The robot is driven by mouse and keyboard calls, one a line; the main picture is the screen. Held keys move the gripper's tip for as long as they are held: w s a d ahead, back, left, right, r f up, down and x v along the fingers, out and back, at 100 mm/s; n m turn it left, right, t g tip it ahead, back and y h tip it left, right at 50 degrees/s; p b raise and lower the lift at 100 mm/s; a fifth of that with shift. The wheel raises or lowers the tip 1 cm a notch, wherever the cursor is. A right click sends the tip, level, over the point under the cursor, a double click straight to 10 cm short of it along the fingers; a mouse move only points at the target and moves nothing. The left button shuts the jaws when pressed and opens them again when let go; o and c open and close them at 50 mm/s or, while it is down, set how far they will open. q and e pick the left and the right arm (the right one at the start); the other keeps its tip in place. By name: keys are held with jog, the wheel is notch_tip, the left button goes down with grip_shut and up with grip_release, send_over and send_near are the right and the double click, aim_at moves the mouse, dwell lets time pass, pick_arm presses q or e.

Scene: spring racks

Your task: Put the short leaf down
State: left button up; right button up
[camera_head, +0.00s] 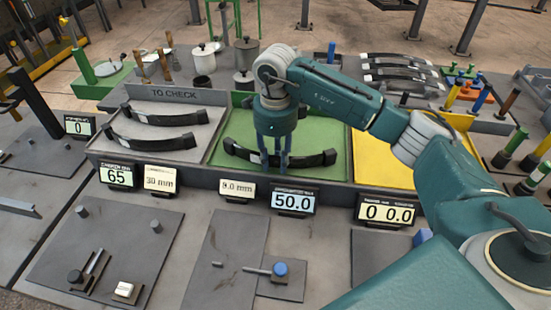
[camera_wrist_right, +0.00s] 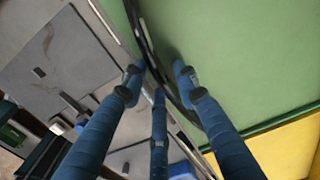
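A dark curved leaf (camera_head: 309,160) with thick black ends lies in the green bay (camera_head: 221,154) of the divided tray, apparently resting on its floor. My right gripper (camera_head: 273,160) points down over the middle of this leaf, with its blue fingers spread around it. In the right wrist view the leaf (camera_wrist_right: 145,42) passes between the fingertips of the gripper (camera_wrist_right: 158,82), with a gap visible beside it. The fingers hide part of the leaf's middle. My left gripper is out of view.
The grey "TO CHECK" bay (camera_head: 130,153) at left holds two other leaves (camera_head: 165,117). The yellow bay (camera_head: 385,172) at right looks empty where visible. Displays, including one reading 50.0 (camera_head: 294,200), line the tray front. More leaves (camera_head: 400,73) lie stacked behind. Pots (camera_head: 203,60) stand at back left.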

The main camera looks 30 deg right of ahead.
aim_at(276, 168)
jog(key=shift+r, duration=0.15)
jog(key=shift+w+r, duration=0.1)
jog(key=shift+r, duration=0.2)
notch_tip(276, 168, up, 11)
jog(key=b, duration=0.2)
jog(key=shift+r, duration=0.15)
jog(key=shift+s, duration=0.2)
